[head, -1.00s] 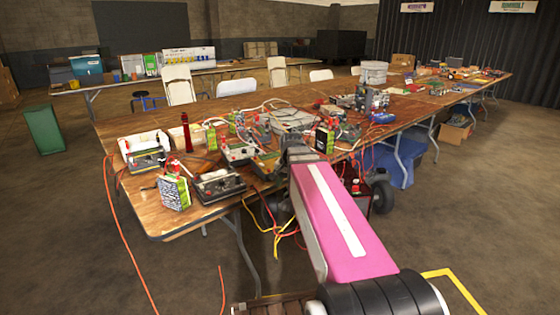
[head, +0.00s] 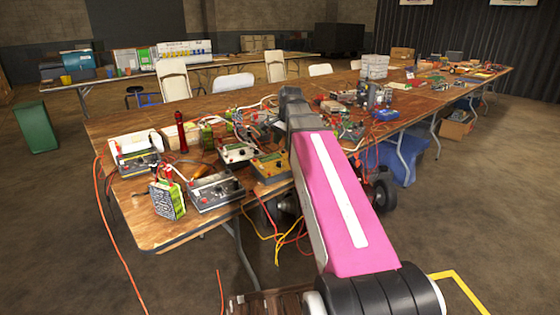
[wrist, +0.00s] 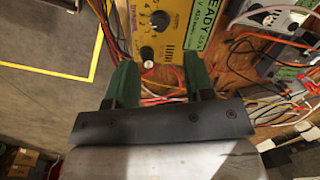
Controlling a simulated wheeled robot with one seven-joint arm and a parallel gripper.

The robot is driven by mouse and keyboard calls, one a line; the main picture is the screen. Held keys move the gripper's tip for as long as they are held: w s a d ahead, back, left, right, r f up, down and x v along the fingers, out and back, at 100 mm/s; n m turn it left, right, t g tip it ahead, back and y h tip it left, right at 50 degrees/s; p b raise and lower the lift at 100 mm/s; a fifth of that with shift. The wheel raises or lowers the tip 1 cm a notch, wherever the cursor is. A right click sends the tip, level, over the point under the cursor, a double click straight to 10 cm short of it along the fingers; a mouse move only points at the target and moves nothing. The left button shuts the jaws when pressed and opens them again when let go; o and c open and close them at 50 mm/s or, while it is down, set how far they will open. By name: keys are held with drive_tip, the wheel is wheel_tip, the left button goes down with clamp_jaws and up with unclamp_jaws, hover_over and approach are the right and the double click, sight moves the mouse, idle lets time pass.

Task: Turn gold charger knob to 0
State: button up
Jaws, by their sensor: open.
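The gold charger (head: 270,165) sits near the front edge of the wooden table in the head view, left of my arm. In the wrist view the gold charger (wrist: 178,38) fills the top middle, with a green label along its right side. A dark round knob (wrist: 159,20) with printed numbers shows on its face. A second dark knob (wrist: 147,53) and a small pale round part (wrist: 148,65) are lower down. My gripper (wrist: 160,74) is open and empty, its two green fingers apart just below the charger's edge. The knob's exact setting is too small to read. My fingers are hidden in the head view.
A grey charger (head: 237,150) and another grey charger (head: 215,188) stand left of the gold one. Red and yellow cables (head: 278,235) hang off the table's front edge. Another grey charger (wrist: 278,18) and loose wires crowd the wrist view's right.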

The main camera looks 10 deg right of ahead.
sight(280, 162)
drive_tip(key=shift+w+a+f, duration=0.15)
drive_tip(key=shift+w+f, duration=0.05)
drive_tip(key=shift+f, duration=1.2)
drive_tip(key=shift+w+a+f, duration=0.15)
drive_tip(key=shift+w+f, duration=0.05)
drive_tip(key=shift+f, duration=1.15)
drive_tip(key=shift+w+a+f, duration=0.15)
drive_tip(key=shift+w+f, duration=0.05)
drive_tip(key=shift+f, duration=1.2)
drive_tip(key=shift+c, duration=0.3)
clamp_jaws()
